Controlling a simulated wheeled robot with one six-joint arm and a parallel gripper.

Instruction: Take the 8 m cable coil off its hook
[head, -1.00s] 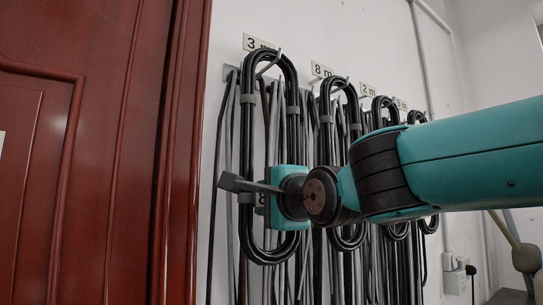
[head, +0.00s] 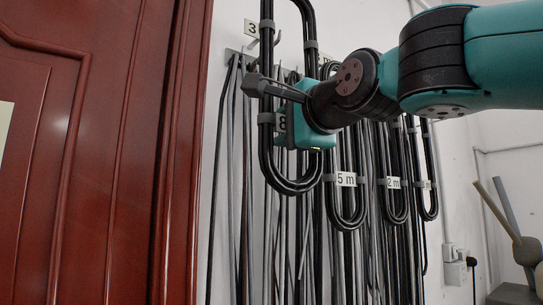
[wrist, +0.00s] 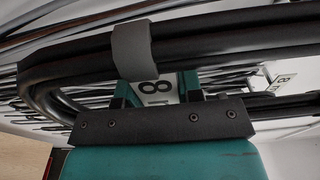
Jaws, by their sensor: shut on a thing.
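The 8 m cable coil (head: 283,184) is a long black loop with grey bands and a tag (head: 281,122) reading 8. My gripper (head: 282,108) is shut on the coil around its tagged part. In the wrist view the tag (wrist: 149,87) shows between my fingers, with black cable strands (wrist: 220,42) and a grey band across. The coil hangs upright, raised in front of the wall.
Coils tagged 5 m (head: 345,180) and 2 m (head: 393,183), and another coil (head: 428,205), hang close on the right. Loose cables (head: 235,180) hang behind. A red door (head: 90,170) stands at the left. Bare wall (head: 470,215) is at the right.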

